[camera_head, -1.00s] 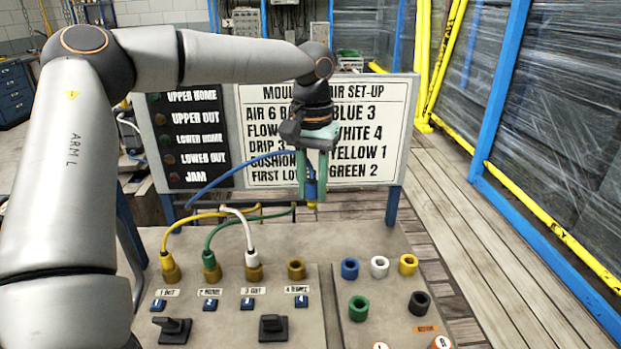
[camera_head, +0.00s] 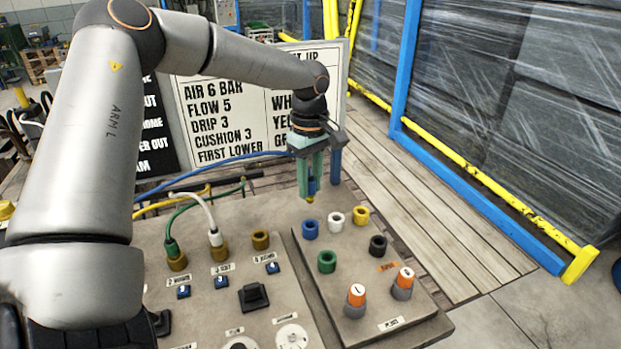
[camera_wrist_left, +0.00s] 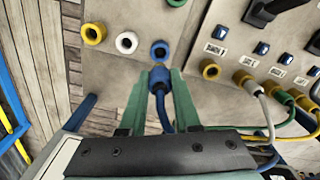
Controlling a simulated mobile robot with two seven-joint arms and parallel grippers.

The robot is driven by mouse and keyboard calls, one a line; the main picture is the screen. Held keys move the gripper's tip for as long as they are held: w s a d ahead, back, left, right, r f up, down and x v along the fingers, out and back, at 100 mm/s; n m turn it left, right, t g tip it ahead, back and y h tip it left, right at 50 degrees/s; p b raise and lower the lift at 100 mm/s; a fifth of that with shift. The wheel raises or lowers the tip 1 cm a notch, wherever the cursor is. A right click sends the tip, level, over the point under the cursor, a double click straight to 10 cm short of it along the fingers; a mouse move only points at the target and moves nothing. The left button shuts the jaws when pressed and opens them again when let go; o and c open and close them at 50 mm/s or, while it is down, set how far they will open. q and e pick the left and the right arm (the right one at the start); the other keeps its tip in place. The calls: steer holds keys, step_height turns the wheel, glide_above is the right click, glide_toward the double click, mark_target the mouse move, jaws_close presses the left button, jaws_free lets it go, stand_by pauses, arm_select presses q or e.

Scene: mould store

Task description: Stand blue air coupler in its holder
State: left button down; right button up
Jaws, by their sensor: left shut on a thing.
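My left gripper (camera_head: 311,197) is shut on the blue air coupler (camera_head: 312,185), which has a yellowish tip pointing down. A blue hose trails from it to the left. The coupler's tip is just above and behind the blue holder (camera_head: 310,229), a short round socket on the right-hand plate. In the left wrist view the coupler (camera_wrist_left: 158,76) sits between the green fingers, close to the blue ring of the holder (camera_wrist_left: 160,49). A small gap seems to remain between them. My right gripper is not in view.
Beside the blue holder stand white (camera_head: 336,221), yellow (camera_head: 361,215), green (camera_head: 327,261) and black (camera_head: 378,246) holders. Two orange-topped knobs (camera_head: 355,300) stand nearer. White and green hoses are plugged into brass ports at left; one brass port (camera_head: 261,239) is empty. A sign board (camera_head: 225,130) stands behind.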

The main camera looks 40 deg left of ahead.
mark_target(310, 202)
arm_select(q)
steer(key=shift+f+b, duration=1.2)
step_height(310, 202, down, 2)
steer(key=shift+f+b, duration=0.15)
steer(key=shift+b, duration=1)
steer(key=shift+f, duration=0.55)
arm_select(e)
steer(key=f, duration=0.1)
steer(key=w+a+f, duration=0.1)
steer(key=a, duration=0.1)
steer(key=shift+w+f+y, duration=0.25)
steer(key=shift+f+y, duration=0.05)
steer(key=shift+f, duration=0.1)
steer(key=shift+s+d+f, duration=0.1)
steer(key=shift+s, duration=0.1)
arm_select(q)
steer(key=shift+f+p, duration=0.15)
steer(key=shift+p, duration=0.3)
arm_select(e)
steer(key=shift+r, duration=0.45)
arm_select(q)
steer(key=shift+f, duration=0.5)
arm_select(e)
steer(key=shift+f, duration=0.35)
arm_select(q)
steer(key=shift+f+b, duration=0.4)
steer(key=shift+f, duration=0.15)
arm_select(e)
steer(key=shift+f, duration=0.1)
